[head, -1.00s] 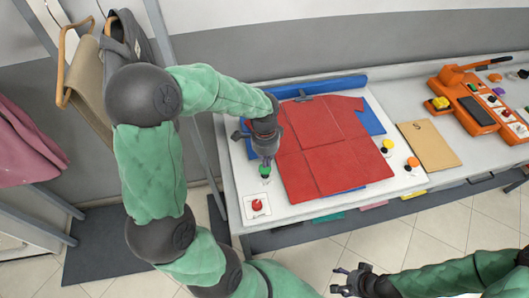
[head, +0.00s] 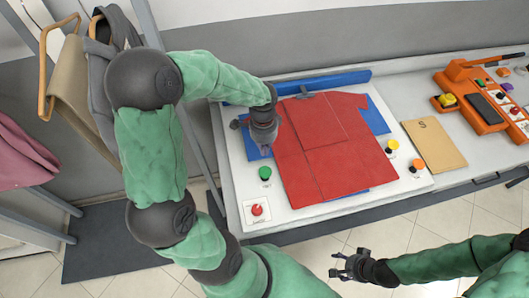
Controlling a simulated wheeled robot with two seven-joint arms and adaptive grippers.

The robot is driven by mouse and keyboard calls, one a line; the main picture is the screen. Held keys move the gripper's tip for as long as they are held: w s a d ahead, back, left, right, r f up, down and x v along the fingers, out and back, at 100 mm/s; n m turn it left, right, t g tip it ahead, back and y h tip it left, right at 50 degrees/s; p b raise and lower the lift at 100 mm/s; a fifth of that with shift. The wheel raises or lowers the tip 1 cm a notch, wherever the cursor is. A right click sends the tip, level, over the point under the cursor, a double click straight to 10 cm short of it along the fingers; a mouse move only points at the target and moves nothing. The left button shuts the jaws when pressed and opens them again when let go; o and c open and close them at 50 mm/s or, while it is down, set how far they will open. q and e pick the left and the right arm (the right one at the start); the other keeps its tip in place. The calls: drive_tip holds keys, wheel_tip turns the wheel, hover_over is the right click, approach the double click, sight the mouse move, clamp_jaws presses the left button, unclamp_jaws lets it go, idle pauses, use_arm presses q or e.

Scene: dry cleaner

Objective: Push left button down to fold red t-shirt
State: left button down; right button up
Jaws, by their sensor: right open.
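The red t-shirt (head: 325,150) lies on a blue folding board (head: 377,117) on the white machine top. Yellow (head: 393,145) and orange (head: 417,165) buttons are on the right. My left gripper (head: 265,148) points down just above the green button in the picture, apart from it; its jaw state is unclear. My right gripper (head: 345,268) is open and empty in front of the table.
A tan folder (head: 433,145) lies right of the machine top. An orange device (head: 482,105) stands farther right. A clothes rack with hanging garments (head: 75,85) is on the left. The floor in front of the table is clear around my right gripper.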

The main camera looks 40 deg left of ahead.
sight(265, 173)
use_arm(q)
drive_tip(key=f, duration=0.4)
drive_tip(key=f+b, duration=0.1)
drive_tip(key=f, duration=0.7)
drive_tip(key=shift+s+d+b, duration=0.25)
drive_tip(key=shift+d+b, duration=0.05)
drive_tip(key=shift+d, duration=0.05)
drive_tip(key=shift+f, duration=0.1)
wheel_tip(265, 173, down, 5)
drive_tip(key=b, duration=0.3)
drive_tip(key=shift+r+b, duration=0.2)
drive_tip(key=shift+b, duration=0.1)
drive_tip(key=shift+s+d+r, duration=0.1)
drive_tip(key=shift+s, duration=0.1)
